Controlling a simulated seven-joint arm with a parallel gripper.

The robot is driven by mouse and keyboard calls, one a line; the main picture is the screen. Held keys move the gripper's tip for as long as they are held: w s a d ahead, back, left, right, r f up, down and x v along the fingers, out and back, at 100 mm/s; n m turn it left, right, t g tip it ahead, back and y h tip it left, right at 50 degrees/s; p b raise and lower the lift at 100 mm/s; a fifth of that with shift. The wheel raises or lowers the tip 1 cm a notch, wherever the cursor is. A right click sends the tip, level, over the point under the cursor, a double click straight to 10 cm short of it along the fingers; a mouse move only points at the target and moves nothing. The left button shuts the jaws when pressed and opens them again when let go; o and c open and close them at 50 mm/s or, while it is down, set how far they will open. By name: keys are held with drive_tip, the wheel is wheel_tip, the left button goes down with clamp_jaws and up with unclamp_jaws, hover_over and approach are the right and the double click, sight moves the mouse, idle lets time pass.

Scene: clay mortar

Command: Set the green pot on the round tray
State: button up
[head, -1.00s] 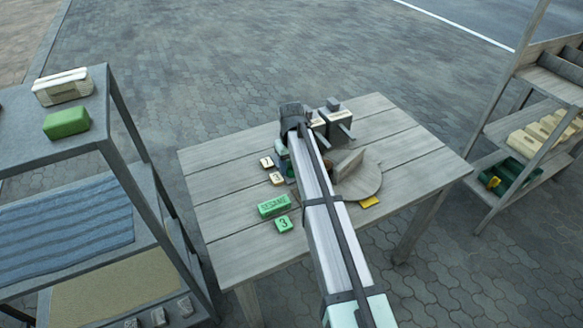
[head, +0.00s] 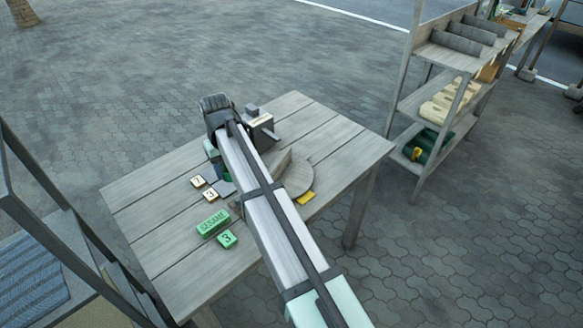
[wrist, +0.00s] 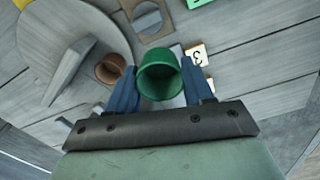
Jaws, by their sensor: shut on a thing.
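In the wrist view my gripper (wrist: 159,73) has its blue fingers on both sides of the green pot (wrist: 158,84), shut on it, with its open mouth towards the camera. In the head view my arm and wrist mostly hide them, and only a bit of green shows beside the wrist. The round tray (head: 299,177) is a wooden disc on the table, to the right of my arm. It also shows in the wrist view (wrist: 45,35), left of the pot. An upright wooden wedge stands on it. The pot is apart from the tray.
A brown pot (wrist: 109,69) is near the tray's edge. Numbered tiles (head: 198,181), a green SESAME block (head: 213,223) and a yellow piece (head: 305,198) lie on the table. A dark box (head: 260,131) stands behind the tray. Shelves (head: 425,110) flank the table.

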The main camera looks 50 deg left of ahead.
drive_tip(key=w+d+m, duration=0.3)
drive_tip(key=w+d, duration=0.7)
drive_tip(key=d, duration=0.3)
drive_tip(key=w+d+f+m, duration=0.1)
drive_tip(key=w+d+m, duration=0.1)
drive_tip(key=w+d, duration=0.9)
drive_tip(key=w+d+m, duration=0.3)
drive_tip(key=w+d, duration=0.5)
drive_tip(key=d, duration=0.7)
drive_tip(key=w+d+m, duration=0.2)
drive_tip(key=w+d, duration=0.1)
drive_tip(key=d, duration=0.9)
drive_tip(key=w+d+m, duration=0.3)
drive_tip(key=d, duration=0.9)
drive_tip(key=w+d+m, duration=0.2)
drive_tip(key=w+d, duration=0.1)
drive_tip(key=d, duration=0.9)
wheel_tip(320, 180, up, 3)
drive_tip(key=n, duration=1.5)
hover_over(302, 169)
drive_tip(key=shift+a, duration=0.1)
drive_tip(key=shift+n, duration=1.1)
drive_tip(key=shift+f, duration=5)
drive_tip(key=shift+f, duration=0.15)
